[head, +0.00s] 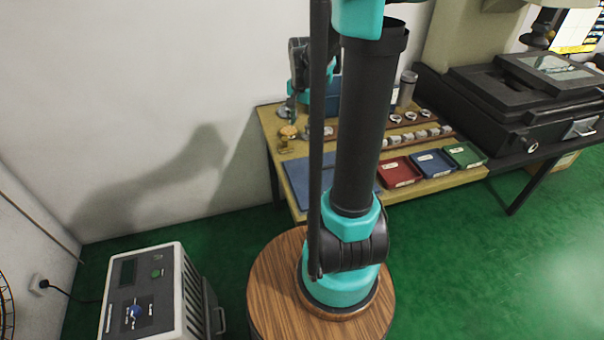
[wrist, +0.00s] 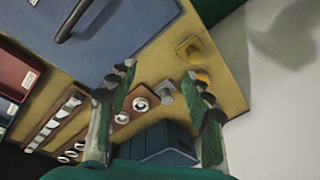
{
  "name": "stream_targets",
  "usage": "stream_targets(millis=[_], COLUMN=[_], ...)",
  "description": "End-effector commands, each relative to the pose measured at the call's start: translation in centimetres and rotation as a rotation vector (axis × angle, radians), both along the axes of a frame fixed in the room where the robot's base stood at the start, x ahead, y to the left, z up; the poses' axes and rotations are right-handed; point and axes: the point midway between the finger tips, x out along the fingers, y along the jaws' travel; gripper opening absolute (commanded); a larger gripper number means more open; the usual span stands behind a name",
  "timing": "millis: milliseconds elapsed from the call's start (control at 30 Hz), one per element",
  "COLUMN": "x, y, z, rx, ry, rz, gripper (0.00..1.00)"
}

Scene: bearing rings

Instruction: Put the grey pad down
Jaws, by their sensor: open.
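My gripper (wrist: 158,75) is open, with its two green, dark-tipped fingers spread wide over the wooden table. It holds nothing that I can see. A small grey piece (wrist: 166,92), which looks like the grey pad, shows between the fingers in the wrist view. It seems to lie on the tabletop, clear of both fingers. I cannot make it out for sure in the head view, where my arm hides part of the table. An orange round piece (wrist: 203,76) and a yellowish square piece (wrist: 190,49) lie beside it.
A blue mat (head: 298,184) covers the table's front left. Red (head: 400,170), blue (head: 433,162) and green (head: 465,155) trays line the front right. Racks with white rings (wrist: 140,103) and a dark blue box (wrist: 165,140) stand near my gripper. A wall borders the table.

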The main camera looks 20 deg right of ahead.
Motion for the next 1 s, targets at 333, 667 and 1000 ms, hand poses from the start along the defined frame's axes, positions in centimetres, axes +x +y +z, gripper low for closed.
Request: stream_targets(millis=[333, 667, 1000], x=[-10.3, -17.4, -18.4], y=[3.6, 5.4, 5.6], z=[-2.1, -5.1, -5.6], rx=[-0.100, -0.203, -0.223], ry=[-0.107, -0.183, -0.195], rz=[0.485, 0.837, 0.896], gripper=[0.50, 0.50, 0.50])
